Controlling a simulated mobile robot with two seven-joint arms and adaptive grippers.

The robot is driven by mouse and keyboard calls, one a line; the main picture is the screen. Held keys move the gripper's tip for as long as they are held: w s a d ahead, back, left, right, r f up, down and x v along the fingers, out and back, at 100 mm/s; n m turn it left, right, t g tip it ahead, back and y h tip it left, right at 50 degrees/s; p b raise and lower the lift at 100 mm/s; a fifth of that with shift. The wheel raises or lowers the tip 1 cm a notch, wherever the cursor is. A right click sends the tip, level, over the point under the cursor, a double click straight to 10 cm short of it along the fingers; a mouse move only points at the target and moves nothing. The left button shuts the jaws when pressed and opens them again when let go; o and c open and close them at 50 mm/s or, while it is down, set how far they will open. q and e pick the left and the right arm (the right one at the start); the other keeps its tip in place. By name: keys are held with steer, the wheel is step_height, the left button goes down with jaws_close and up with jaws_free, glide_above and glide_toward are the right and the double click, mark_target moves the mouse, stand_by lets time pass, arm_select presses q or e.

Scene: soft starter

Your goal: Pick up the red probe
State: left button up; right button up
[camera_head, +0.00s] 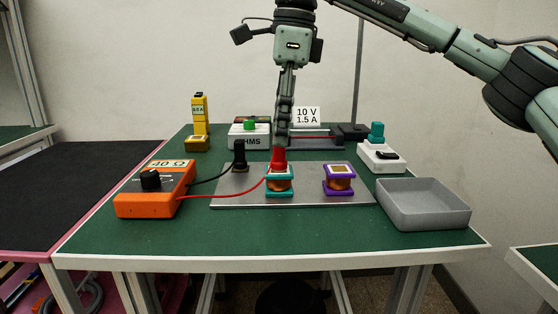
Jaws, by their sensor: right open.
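The red probe (278,157) stands upright at the teal coil (279,181) on the grey plate, with a red wire running left to the orange meter (155,190). My right gripper (281,142) points straight down just above the red probe, its fingertips at or very near the probe's top. It is open, seen edge-on, and I cannot tell whether the fingers surround the probe. The black probe (240,156) stands upright to the left, with a black wire to the meter. My left gripper is out of view.
A purple coil (339,180) stands right of the teal one on the plate (310,199). A grey tray (422,205) is at the right. A white OHMS box (248,137), a yellow device (198,122) and a white switch box (381,157) stand behind. The green front edge is clear.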

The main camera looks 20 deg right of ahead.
steer(key=shift+a+f, duration=0.1)
steer(key=shift+f, duration=1.25)
jaws_close()
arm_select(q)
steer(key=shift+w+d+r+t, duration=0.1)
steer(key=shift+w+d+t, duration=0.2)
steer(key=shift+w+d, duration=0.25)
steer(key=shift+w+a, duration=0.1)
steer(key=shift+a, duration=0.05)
arm_select(e)
steer(key=shift+r, duration=0.15)
steer(key=shift+w+r, duration=0.1)
steer(key=shift+r, duration=0.45)
step_height(320, 180, up, 3)
steer(key=shift+a+f, duration=0.1)
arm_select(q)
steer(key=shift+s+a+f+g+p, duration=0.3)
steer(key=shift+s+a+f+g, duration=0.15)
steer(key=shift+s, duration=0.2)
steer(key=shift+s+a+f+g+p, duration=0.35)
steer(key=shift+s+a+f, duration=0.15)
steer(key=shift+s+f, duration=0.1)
arm_select(e)
steer(key=s+a+r, duration=0.3)
steer(key=a+r, duration=0.4)
steer(key=a, duration=0.4)
